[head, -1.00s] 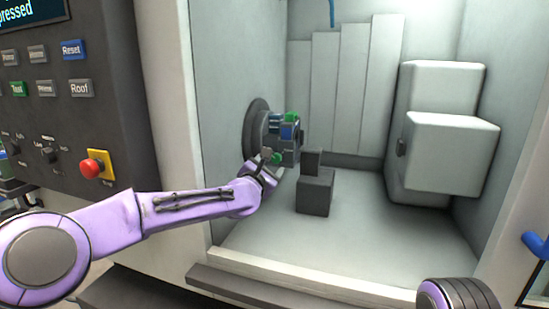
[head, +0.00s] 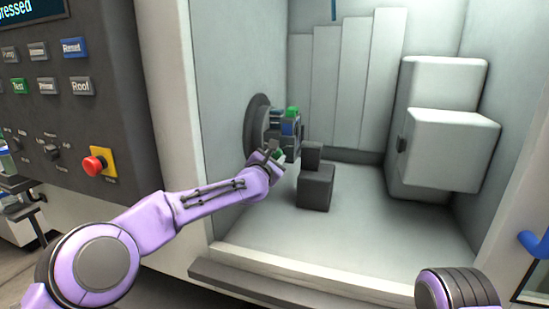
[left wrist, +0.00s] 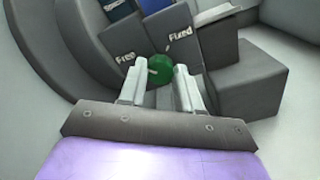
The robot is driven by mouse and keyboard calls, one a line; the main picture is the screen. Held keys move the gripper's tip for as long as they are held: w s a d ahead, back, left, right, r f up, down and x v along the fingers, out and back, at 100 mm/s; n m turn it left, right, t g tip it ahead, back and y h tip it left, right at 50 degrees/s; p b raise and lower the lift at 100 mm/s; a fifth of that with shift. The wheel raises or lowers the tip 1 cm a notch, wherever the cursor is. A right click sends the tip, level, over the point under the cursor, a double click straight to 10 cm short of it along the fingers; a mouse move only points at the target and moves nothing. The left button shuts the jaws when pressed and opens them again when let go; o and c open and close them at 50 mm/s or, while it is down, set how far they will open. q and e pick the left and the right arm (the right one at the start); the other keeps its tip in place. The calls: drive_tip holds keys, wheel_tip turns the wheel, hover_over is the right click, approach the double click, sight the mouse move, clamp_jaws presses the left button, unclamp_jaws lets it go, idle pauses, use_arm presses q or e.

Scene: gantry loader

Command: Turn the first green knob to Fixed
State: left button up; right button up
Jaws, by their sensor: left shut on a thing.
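The green knob (left wrist: 160,67) sits on a dark block of the round chuck (head: 257,130), between the printed words Free on its left and Fixed at its upper right. A pale mark shows on the knob's left side; I cannot surely tell which word it points to. My left gripper (left wrist: 158,82) is shut on the knob, one finger on each side; in the head view it (head: 273,157) is at the lower front of the chuck and mostly hides the knob. My right gripper is not in view.
A dark stepped block (head: 315,187) stands on the chamber floor just right of my left gripper. A white box unit (head: 450,150) fills the right side. A control panel with a red stop button (head: 93,165) is on the left. The front floor is clear.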

use_arm(q)
drive_tip(key=m, duration=0.4)
drive_tip(key=shift+m+p, duration=0.4)
drive_tip(key=m+p, duration=0.1)
drive_tip(key=m, duration=0.3)
drive_tip(key=shift+r+m, duration=0.1)
drive_tip(key=shift+m, duration=0.2)
drive_tip(key=m+p, duration=0.1)
drive_tip(key=m, duration=0.3)
drive_tip(key=shift+m+p, duration=0.35)
drive_tip(key=shift+m, duration=1.85)
drive_tip(key=o, duration=1)
drive_tip(key=shift+o, duration=0.2)
